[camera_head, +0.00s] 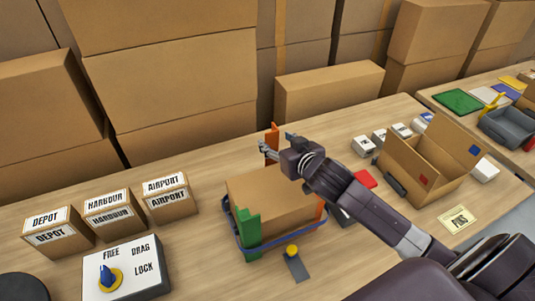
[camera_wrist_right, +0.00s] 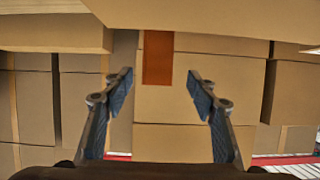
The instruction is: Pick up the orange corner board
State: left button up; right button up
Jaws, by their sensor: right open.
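An orange corner board (camera_head: 273,136) stands upright at the back corner of a brown carton (camera_head: 275,192) on the table. In the right wrist view, an orange-brown strip (camera_wrist_right: 158,58) hangs between and ahead of the two fingers. My right gripper (camera_head: 272,146) is open beside the top of the board, with nothing visibly held; its fingers also show apart in the wrist view (camera_wrist_right: 160,80). Another orange piece (camera_head: 323,211) shows at the carton's right front corner, partly hidden by my arm. My left gripper is not in view.
A green corner board (camera_head: 248,230) and a blue strap (camera_head: 285,240) are on the carton's front. A grey piece with a yellow knob (camera_head: 292,251) lies before it. An open box (camera_head: 425,165) stands right; labelled boxes (camera_head: 110,212) and a dial panel (camera_head: 127,268) stand left.

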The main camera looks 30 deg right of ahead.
aim_at(273, 136)
jog(key=shift+w, duration=0.55)
jog(key=shift+w+d+f+p, duration=0.15)
jog(key=shift+w+d+p, duration=0.05)
jog(key=shift+w+p, duration=0.5)
jog(key=x, duration=0.3)
jog(key=shift+w+d+f+p, duration=0.1)
jog(key=shift+w+f+p, duration=0.2)
jog(key=shift+p, duration=0.1)
jog(key=c, duration=0.8)
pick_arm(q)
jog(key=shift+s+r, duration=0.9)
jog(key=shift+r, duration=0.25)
pick_arm(e)
grip_shut()
